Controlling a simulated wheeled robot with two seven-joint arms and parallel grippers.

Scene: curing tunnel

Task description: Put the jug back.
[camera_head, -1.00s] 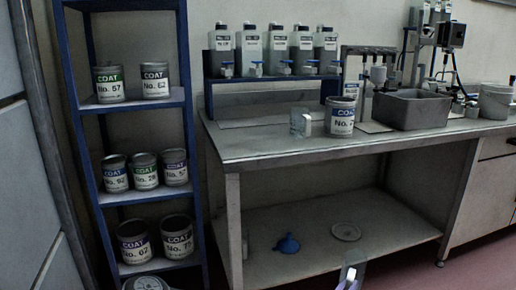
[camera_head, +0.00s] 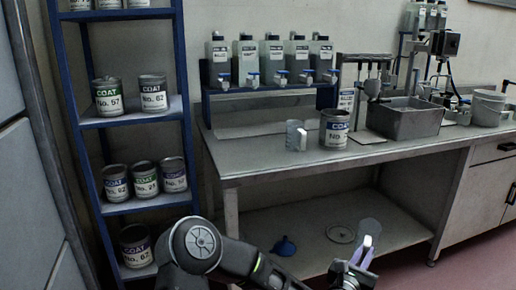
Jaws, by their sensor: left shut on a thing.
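A clear jug (camera_head: 369,229) shows at the lower right of the head view, partly see-through against the lower shelf. My left gripper (camera_head: 356,267) is shut on this clear jug at its pale handle, low in front of the bench. Another clear jug (camera_head: 293,134) with a white handle stands upright on the bench top, just left of a coat can. My right gripper is out of view.
The bench (camera_head: 270,170) carries the coat can (camera_head: 334,128), a grey sink (camera_head: 404,119) and a blue rack (camera_head: 214,106) of bottles with taps. Its lower shelf holds a blue funnel (camera_head: 285,246) and a round lid (camera_head: 341,234). A blue shelf unit (camera_head: 187,100) with cans stands left.

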